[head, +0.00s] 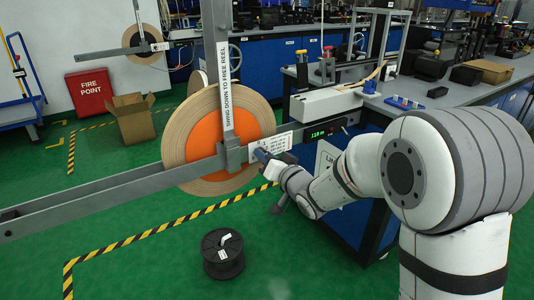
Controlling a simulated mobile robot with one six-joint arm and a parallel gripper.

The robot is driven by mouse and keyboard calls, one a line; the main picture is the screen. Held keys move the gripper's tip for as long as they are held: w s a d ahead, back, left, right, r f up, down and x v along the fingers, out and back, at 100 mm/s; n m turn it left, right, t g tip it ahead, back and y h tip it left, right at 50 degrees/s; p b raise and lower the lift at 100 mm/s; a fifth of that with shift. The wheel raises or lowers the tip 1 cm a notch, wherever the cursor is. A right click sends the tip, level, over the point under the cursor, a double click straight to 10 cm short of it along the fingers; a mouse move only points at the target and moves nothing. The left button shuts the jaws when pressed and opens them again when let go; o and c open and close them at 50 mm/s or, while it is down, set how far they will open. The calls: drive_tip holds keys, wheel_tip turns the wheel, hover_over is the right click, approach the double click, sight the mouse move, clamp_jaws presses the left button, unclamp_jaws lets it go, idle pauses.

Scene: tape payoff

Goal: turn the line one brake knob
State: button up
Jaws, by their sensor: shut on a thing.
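My gripper (268,163) is at the grey horizontal beam, just right of the upright post and in front of the reel. It is shut on the line one brake knob, which is mostly hidden by the fingers and the wrist. The knob's turn angle cannot be told. The large tape reel (178,143), tan with an orange centre, hangs behind the beam. The upright post (217,70) carries a label reading "swing down to free reel". A white label plate (283,139) sits on the beam just above and right of my gripper.
The grey beam (100,197) runs out to the left. A green-lit display (317,134) is on its right part. A black spool (222,254) stands on the green floor below. A blue bench (440,105) with equipment stands at right. An open cardboard box (133,120) is behind.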

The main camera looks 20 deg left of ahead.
drive_tip(key=shift+m+p, duration=0.5)
drive_tip(key=shift+m, duration=0.7)
drive_tip(key=o, duration=1)
drive_tip(key=p+v, duration=0.1)
drive_tip(key=v, duration=0.6)
drive_tip(key=shift+s+d, duration=0.25)
